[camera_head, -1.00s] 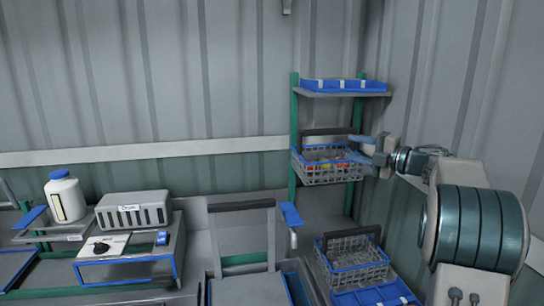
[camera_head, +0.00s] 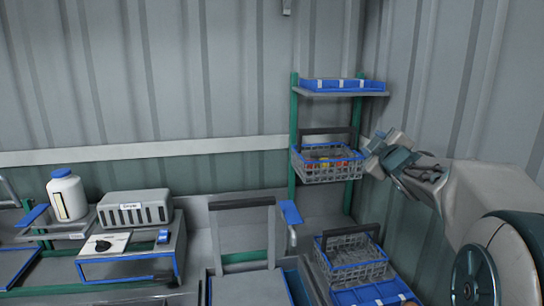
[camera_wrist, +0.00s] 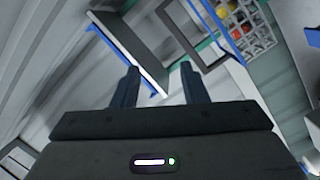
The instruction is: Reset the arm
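My gripper (camera_head: 376,140) is at the right in the head view, raised beside the shelf rack near the corrugated wall. In the wrist view my gripper (camera_wrist: 158,80) has its two dark fingers apart, with nothing between them. The arm is bent and reaches in from the right edge. The fingertips are hard to make out in the head view.
A grey basket (camera_head: 330,176) with red and yellow items sits on the rack just left of my gripper. A shelf with a blue tray (camera_head: 343,86) is above it. A lower basket (camera_head: 352,272) stands below. A white bottle (camera_head: 67,196) stands far left.

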